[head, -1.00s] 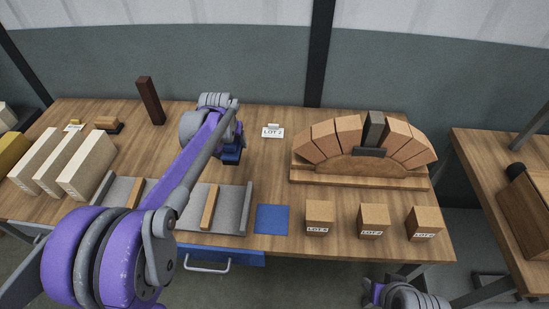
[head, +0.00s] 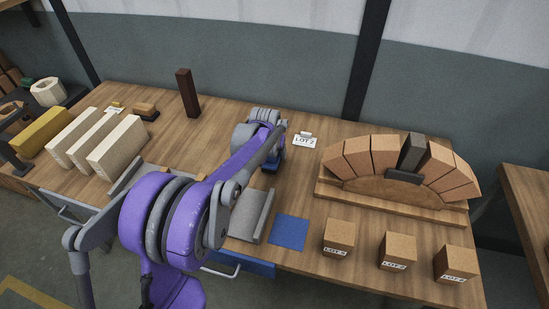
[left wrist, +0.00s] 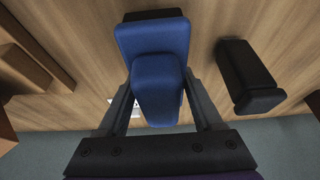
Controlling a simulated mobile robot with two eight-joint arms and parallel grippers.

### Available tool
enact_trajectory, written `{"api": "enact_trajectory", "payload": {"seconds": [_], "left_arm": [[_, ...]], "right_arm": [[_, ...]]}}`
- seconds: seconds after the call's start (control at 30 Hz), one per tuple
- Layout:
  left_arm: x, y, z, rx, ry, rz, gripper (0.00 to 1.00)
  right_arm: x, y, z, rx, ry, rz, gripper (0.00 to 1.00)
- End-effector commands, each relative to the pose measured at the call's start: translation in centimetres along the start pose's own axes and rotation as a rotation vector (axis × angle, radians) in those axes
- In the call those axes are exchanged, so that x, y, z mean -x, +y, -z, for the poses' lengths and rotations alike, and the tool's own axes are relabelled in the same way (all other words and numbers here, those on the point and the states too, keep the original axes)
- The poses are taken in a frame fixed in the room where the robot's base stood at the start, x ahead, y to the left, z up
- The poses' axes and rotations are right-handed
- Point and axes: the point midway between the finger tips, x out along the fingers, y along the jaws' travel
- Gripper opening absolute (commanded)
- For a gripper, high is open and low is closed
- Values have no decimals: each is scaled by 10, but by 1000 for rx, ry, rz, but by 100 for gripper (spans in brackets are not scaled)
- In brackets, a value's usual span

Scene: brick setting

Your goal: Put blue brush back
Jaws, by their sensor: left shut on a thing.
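My left gripper (left wrist: 160,85) is shut on the blue brush (left wrist: 152,45), whose wide blue body and handle show between the fingers in the left wrist view. In the head view the blue brush (head: 271,166) shows only in part below my left wrist, left of the "LOT 2" card. I cannot tell whether it touches the table. A flat blue square (head: 289,231) lies bare near the table's front edge, right of a grey channel (head: 247,216). My right gripper is not in view.
A brick arch (head: 396,165) on a wooden base stands right of the brush. Several labelled blocks (head: 338,237) line the front right. A dark upright block (head: 188,93) stands at the back left. A small brown-topped brush (head: 146,110) and pale blocks (head: 118,148) lie at left.

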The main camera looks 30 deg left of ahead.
Motion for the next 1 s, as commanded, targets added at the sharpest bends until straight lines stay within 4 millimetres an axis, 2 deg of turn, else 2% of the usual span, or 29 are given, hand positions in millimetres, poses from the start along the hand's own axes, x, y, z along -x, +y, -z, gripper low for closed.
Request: {"api": "enact_trajectory", "payload": {"seconds": [0.13,0.5,0.53,0.7,1.0], "left_arm": [[-20,0,-8,0,0,0,0],[-25,0,-11,0,0,0,0],[-25,0,-11,0,0,0,69],[-24,0,-10,0,0,0,97],[-23,0,-10,0,0,0,97]], "right_arm": [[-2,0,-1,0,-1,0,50],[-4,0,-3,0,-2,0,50],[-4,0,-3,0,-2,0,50],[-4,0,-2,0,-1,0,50],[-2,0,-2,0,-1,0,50]]}}
